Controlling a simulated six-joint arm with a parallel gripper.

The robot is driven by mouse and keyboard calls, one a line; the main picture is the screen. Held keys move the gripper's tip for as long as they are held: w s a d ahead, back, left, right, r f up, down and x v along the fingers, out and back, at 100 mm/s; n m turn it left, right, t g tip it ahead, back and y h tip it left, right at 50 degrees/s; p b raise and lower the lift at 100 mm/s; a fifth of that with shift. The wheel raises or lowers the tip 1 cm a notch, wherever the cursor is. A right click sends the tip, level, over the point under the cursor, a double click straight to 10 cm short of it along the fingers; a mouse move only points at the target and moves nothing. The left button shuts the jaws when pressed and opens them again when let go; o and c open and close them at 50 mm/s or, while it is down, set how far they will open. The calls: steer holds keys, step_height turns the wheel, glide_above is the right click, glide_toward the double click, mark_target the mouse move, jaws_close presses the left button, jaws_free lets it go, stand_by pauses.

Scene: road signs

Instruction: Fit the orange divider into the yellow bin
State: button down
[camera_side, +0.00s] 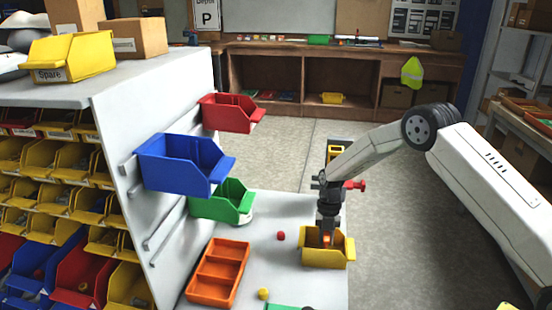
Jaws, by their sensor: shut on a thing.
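The yellow bin (322,258) stands on the grey work surface, right of the orange tray. My gripper (327,230) points down into the bin from above, its fingers at about rim height. It is shut on the orange divider (327,240), of which only a small patch shows between the fingers and the bin's front wall. The rest of the divider is hidden by the bin and gripper. I cannot tell whether it sits in any slot or touches the floor of the bin.
An orange compartment tray (234,244) lies to the left. A red ball (281,236) and a yellow ball (263,294) lie between tray and bin. Green (225,210), blue (178,178) and red (228,119) bins hang on the panel at left. A green item (285,307) is cut off at the bottom.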

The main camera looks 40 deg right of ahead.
stand_by(0.4)
steer(key=shift+c, duration=2.2)
jaws_free()
steer(key=shift+v, duration=3.9)
steer(key=shift+r, duration=0.1)
